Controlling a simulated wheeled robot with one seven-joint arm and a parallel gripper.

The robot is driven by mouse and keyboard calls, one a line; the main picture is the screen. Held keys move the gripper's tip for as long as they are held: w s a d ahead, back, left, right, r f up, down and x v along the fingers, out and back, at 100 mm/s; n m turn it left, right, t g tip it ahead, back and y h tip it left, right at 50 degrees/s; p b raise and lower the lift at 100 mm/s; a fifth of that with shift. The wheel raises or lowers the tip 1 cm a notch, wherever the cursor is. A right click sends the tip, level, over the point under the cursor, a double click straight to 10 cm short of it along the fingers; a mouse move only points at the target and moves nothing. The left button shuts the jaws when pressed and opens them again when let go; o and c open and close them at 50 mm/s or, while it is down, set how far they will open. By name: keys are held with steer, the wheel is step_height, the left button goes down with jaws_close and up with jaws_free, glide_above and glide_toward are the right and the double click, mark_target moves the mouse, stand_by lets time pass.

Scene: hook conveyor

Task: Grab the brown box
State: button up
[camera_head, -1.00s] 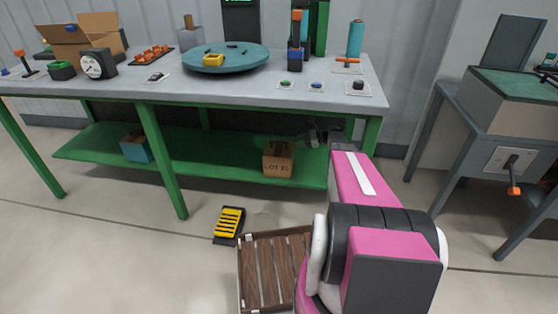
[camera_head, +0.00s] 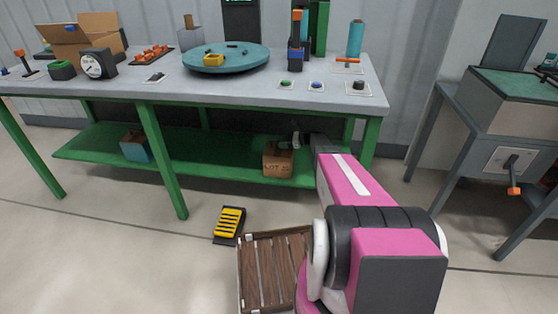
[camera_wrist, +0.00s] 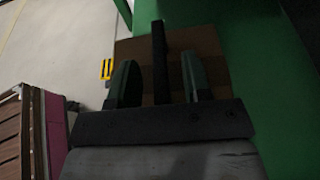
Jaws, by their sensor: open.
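The brown box (camera_head: 278,161), marked with LOT lettering, stands on the green lower shelf (camera_head: 215,163) of the workbench, near its right end. My gripper (camera_head: 287,144) is under the bench top at the box's upper right edge. In the wrist view my gripper (camera_wrist: 158,82) is open, with its two fingers apart. The box (camera_wrist: 207,50) lies behind and between the fingers, its brown top partly hidden by them and by a dark bar. I cannot tell whether the fingers touch it.
A blue box (camera_head: 136,147) sits further left on the shelf. The bench top (camera_head: 200,92) lies above my arm, with a green leg (camera_head: 370,140) to the right. A yellow pedal (camera_head: 229,225) and a wooden pallet (camera_head: 270,265) are on the floor.

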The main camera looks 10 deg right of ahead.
steer(key=shift+w+a+f, duration=0.1)
steer(key=shift+a, duration=0.2)
jaws_close()
stand_by(1.2)
